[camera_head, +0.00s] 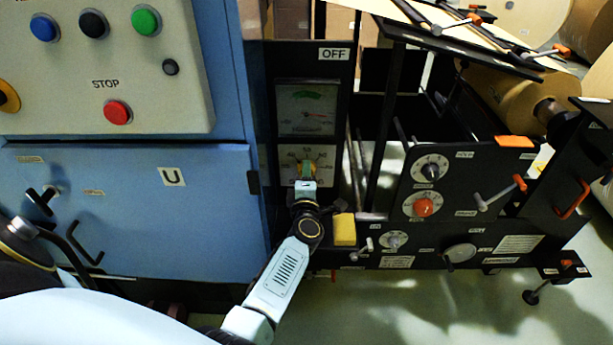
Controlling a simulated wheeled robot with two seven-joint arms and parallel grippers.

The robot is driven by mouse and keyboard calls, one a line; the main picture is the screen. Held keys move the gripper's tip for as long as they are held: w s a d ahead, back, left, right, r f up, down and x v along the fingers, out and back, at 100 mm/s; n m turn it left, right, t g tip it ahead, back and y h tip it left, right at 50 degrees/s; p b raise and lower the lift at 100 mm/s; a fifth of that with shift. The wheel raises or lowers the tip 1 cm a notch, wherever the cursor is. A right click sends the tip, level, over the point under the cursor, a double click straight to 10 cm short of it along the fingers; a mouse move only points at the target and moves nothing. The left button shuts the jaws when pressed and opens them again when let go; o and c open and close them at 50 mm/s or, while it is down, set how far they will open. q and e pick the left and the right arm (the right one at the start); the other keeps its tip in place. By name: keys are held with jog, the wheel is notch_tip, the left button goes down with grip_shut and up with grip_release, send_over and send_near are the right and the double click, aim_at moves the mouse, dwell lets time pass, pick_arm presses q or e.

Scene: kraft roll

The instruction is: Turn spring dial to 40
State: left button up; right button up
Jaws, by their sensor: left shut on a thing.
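A dial (327,160) with a pale face and a numbered scale sits on the black panel below a gauge. My left gripper (306,172) reaches up to it from below and is shut on its knob. The fingers hide most of the knob and the lower face. The marks are too small to tell the setting, and I cannot read a name on this dial. My right gripper is not in view.
The gauge (307,108) is above, under an OFF label (334,54). More dials (431,169) and an orange knob (423,207) are on the black machine at right. A yellow block (344,230) sits close beside my left wrist. A blue cabinet (130,215) stands left.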

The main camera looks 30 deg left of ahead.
pick_arm(q)
jog(key=o, duration=0.9)
jog(key=shift+w+a+r, duration=0.1)
jog(key=shift+r, duration=0.1)
jog(key=shift+o, duration=0.3)
jog(key=shift+f, duration=0.1)
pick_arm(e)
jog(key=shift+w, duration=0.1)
pick_arm(q)
jog(key=p+v, duration=0.3)
jog(key=v, duration=1)
jog(key=shift+s, duration=0.2)
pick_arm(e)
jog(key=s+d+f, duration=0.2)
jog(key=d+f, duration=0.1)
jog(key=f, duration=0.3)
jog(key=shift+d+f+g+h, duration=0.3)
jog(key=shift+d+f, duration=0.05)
